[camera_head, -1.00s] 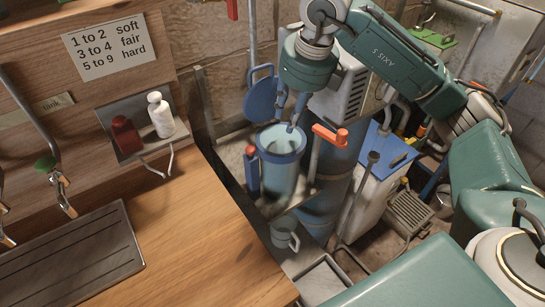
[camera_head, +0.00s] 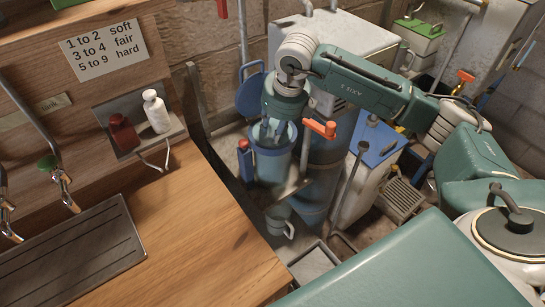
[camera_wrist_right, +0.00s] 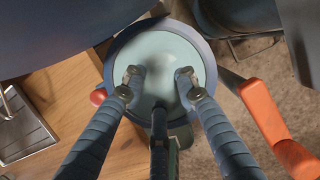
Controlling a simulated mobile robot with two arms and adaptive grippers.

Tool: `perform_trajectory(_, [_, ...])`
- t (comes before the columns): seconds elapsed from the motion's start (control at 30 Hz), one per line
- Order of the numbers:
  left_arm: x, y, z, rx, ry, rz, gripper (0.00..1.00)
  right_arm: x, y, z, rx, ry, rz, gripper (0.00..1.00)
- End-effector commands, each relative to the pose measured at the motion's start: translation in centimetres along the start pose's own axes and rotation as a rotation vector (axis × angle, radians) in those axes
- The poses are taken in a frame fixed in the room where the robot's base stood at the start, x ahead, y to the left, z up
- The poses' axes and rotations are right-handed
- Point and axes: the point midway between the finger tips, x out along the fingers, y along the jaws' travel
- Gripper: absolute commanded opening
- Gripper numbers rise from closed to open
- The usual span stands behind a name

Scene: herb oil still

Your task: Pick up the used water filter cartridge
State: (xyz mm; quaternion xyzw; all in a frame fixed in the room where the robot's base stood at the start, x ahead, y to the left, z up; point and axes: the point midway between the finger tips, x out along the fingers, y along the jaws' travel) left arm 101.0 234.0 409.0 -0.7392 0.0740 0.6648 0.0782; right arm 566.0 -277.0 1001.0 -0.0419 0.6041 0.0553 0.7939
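A blue filter housing (camera_head: 270,164) stands open at the top beside the wooden counter. My right gripper (camera_head: 277,132) points down into its mouth, so the fingertips are partly hidden by the rim. In the right wrist view, the three fingers of my right gripper (camera_wrist_right: 159,88) are spread apart over a pale round surface (camera_wrist_right: 160,55) inside the dark blue rim. I cannot tell whether this surface is the used cartridge or the inside of the housing. Nothing is visibly gripped. My left gripper is not in view.
An orange-red handled valve (camera_head: 319,128) sits close to the right of the housing. A round blue lid (camera_head: 250,95) is behind it. A grey jug (camera_head: 279,220) stands below. A small shelf holds a white bottle (camera_head: 156,112) and a dark red one (camera_head: 124,133). The wooden counter (camera_head: 190,230) is mostly bare.

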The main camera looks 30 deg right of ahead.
Motion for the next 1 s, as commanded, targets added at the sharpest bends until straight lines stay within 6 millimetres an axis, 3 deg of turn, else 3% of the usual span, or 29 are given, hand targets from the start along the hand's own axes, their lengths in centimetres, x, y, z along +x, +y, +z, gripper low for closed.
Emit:
perform_trajectory(0.07, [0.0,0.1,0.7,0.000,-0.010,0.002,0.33,0.0,0.0,0.0,0.000,0.000,0.000,0.25])
perform_trajectory(0.2, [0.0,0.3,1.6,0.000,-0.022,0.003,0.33,0.0,0.0,0.0,0.000,0.000,0.000,0.00])
perform_trajectory(0.67, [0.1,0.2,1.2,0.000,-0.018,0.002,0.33,-0.5,0.0,0.2,0.000,-0.003,0.000,0.00])
perform_trajectory(0.87, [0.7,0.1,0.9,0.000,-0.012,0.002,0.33,-2.4,0.0,0.9,0.000,-0.008,0.001,0.00])
perform_trajectory(1.0, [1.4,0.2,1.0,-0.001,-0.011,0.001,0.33,-5.2,0.0,1.7,-0.001,-0.011,0.001,0.00])
